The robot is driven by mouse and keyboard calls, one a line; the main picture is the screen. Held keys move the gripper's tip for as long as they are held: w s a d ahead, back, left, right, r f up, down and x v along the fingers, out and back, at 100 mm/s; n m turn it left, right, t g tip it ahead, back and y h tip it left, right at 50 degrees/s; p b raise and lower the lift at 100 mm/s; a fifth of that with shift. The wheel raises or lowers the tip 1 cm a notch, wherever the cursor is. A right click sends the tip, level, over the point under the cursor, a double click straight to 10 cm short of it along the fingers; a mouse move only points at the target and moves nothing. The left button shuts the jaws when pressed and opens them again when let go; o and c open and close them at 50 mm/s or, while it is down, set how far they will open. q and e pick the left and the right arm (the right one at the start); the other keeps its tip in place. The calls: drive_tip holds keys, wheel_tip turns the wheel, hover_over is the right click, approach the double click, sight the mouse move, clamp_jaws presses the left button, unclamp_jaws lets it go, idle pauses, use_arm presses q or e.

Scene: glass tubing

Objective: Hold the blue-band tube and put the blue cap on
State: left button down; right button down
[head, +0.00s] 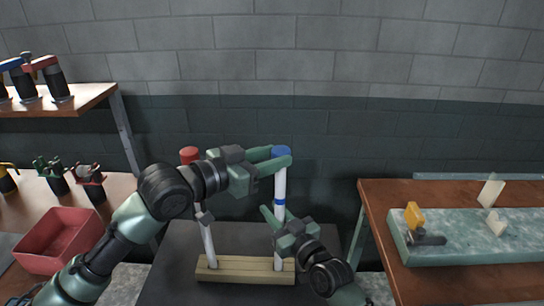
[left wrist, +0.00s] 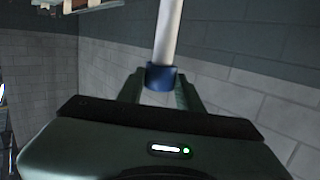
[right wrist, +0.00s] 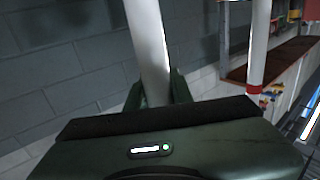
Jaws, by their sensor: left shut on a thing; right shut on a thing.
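The blue-band tube (head: 280,235) is white and stands upright, its lower end at a wooden block (head: 240,277). Its blue band (head: 280,202) is partway up. The blue cap (head: 281,150) is at the tube's top end, in line with it. My left gripper (head: 281,163) is shut on the cap; the left wrist view shows the cap (left wrist: 160,77) between its fingers, against the white tube (left wrist: 168,30), with no clear gap. My right gripper (head: 274,218) is shut around the tube below the band; the tube (right wrist: 148,45) shows between its fingers in the right wrist view.
A second white tube (head: 208,243) with a red cap (head: 189,155) stands to the left on the same block, partly behind my left arm. A red bin (head: 60,240) is at left. A bench at right holds a pale green slab (head: 470,250) with small parts.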

use_arm(q)
drive_tip(key=c, duration=0.9)
unclamp_jaws()
drive_tip(key=shift+o, duration=0.2)
drive_tip(key=v, duration=1.2)
